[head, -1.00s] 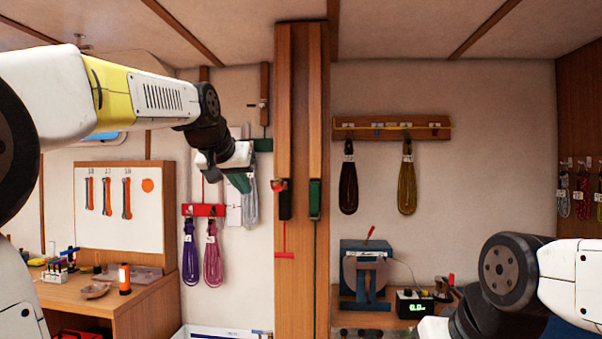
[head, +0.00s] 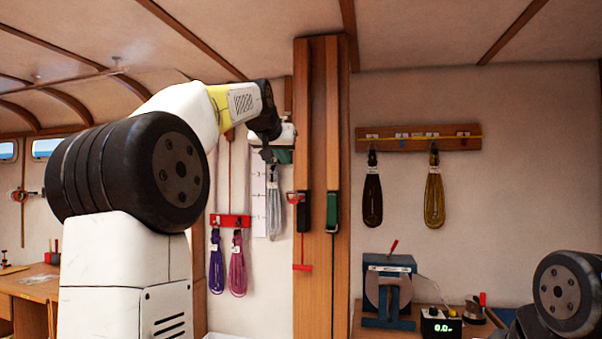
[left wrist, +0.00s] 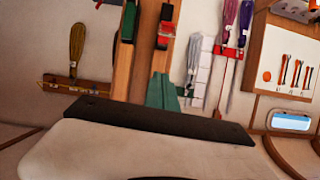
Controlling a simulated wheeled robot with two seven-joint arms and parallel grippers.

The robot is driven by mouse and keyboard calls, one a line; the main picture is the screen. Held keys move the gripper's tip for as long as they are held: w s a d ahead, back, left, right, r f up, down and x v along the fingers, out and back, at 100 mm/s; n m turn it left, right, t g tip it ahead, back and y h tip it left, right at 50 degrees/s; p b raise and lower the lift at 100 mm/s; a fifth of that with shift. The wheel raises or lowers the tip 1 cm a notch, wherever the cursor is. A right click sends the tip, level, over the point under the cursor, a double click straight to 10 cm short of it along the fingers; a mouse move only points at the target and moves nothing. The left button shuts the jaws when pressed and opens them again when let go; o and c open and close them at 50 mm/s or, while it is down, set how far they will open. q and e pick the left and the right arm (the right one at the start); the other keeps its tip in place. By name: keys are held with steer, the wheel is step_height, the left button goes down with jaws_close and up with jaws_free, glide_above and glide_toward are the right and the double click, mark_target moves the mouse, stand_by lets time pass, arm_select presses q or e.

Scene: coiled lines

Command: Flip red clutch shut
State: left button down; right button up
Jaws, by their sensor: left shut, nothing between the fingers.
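The red clutch (head: 303,212) is a black body on the wooden post, with a red lever (head: 295,197) sticking out to the left at its top. In the left wrist view the red lever (left wrist: 163,38) shows upside down beside the black body. A green clutch (head: 332,212) sits to its right on the same post. My left gripper (head: 279,156) is up and left of the red clutch, apart from it in the picture. Its teal fingers (left wrist: 162,91) are shut and empty. My right gripper is out of frame; only part of that arm shows at lower right.
The wooden post (head: 319,110) stands upright in the middle. A grey coil (head: 275,205) hangs just left of it, and purple (head: 217,265) and pink (head: 237,265) coils hang from a red rack (head: 230,220). A wooden rail (head: 420,137) holds coils at right.

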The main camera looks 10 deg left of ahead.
arm_select(q)
glide_above(296, 194)
steer(key=s+a, duration=0.1)
step_height(296, 194, down, 4)
steer(key=shift+s+a+f, duration=0.1)
steer(key=shift+s+f, duration=0.1)
steer(key=shift+f, duration=0.75)
steer(key=shift+s+a+f, duration=0.1)
steer(key=shift+s+f, duration=0.05)
steer(key=shift+f, duration=0.75)
steer(key=shift+f, duration=0.1)
